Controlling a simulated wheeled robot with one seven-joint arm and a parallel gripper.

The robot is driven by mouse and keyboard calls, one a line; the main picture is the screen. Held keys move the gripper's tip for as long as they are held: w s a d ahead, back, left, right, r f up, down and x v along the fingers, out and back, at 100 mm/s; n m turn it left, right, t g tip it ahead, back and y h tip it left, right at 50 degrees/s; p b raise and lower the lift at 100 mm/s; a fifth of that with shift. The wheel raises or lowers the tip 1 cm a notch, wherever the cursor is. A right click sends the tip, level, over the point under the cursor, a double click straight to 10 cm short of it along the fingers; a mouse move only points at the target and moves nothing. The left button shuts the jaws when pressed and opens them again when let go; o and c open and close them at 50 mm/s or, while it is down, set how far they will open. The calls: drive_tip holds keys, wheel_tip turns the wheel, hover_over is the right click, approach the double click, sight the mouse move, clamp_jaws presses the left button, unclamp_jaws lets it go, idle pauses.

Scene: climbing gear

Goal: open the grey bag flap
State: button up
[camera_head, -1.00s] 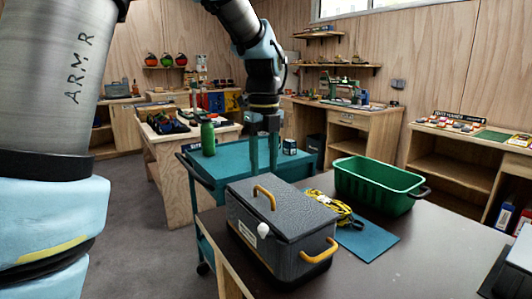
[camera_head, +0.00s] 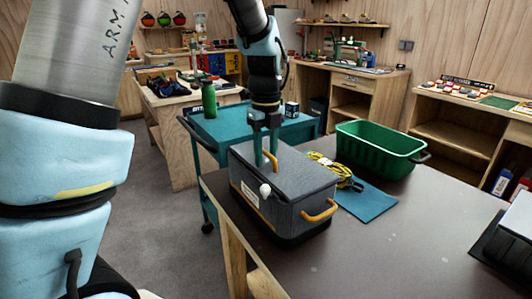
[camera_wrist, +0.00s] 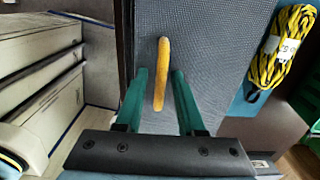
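The grey bag (camera_head: 285,200) is a box-like case on the dark table, with its grey flap (camera_head: 305,176) lying closed on top. A yellow-orange loop handle (camera_wrist: 161,68) stands on the flap, and a second one (camera_head: 320,211) is on the bag's right side. A white knob (camera_head: 265,191) is at the front edge. My gripper (camera_head: 266,158) points down at the flap, its two green fingers apart. In the wrist view the fingers lie on either side of the flap handle, with gaps to it. Contact with the flap cannot be told.
A coiled yellow-black rope (camera_head: 334,170) lies right of the bag on a blue mat (camera_head: 368,203). A green crate (camera_head: 376,153) stands behind. A teal cart (camera_head: 222,123) with a green bottle (camera_head: 209,100) is beyond the table (camera_head: 400,245), whose front right is mostly clear.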

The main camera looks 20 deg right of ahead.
clamp_jaws()
drive_tip(key=shift+r, duration=0.1)
idle(0.3)
drive_tip(key=shift+w+d+r+p, duration=0.1)
drive_tip(key=shift+d+r+p, duration=0.1)
drive_tip(key=shift+r+p, duration=0.3)
drive_tip(key=shift+d+r+p, duration=0.2)
drive_tip(key=shift+r+p, duration=0.25)
drive_tip(key=shift+r, duration=0.05)
drive_tip(key=shift+d, duration=0.1)
drive_tip(key=shift+r, duration=0.2)
drive_tip(key=shift+w+d+r+p, duration=0.2)
drive_tip(key=shift+d+r+p, duration=0.65)
drive_tip(key=shift+p, duration=0.25)
drive_tip(key=shift+a, duration=0.1)
